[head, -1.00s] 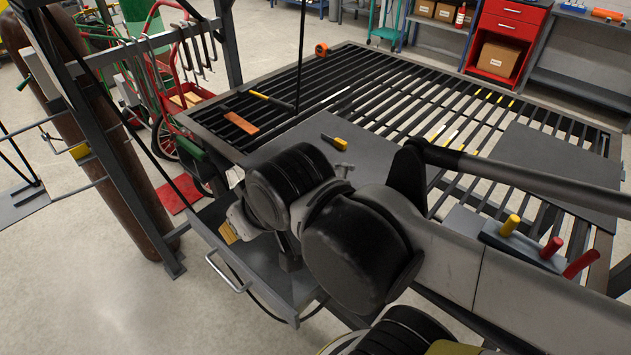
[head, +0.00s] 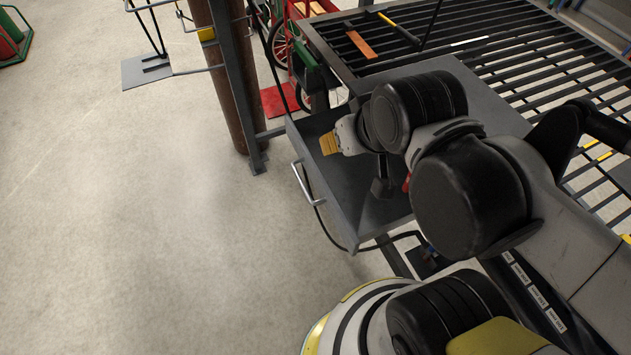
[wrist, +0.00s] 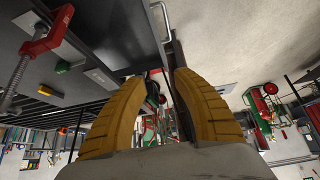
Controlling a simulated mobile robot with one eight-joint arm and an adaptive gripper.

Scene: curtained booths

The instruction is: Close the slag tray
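The slag tray (head: 345,205) is a grey open-topped drawer jutting out from under the slatted table. Its pale bar handle (head: 307,185) is on its left front face. A similar bar handle shows at the top of the wrist view (wrist: 163,20). My gripper (head: 330,143) has ochre ribbed fingers, seen over the tray's far left corner in the head view; its height above the tray is hard to judge. In the wrist view the fingers (wrist: 160,77) are apart with nothing between them. My arm hides the tray's right part.
The slatted table (head: 500,60) lies beyond, with a brown bar (head: 361,44) on it. A rusty cylinder (head: 228,90) and frame post (head: 240,75) stand left of the tray. A red clamp (wrist: 40,40) shows in the wrist view. The floor (head: 130,230) at left is clear.

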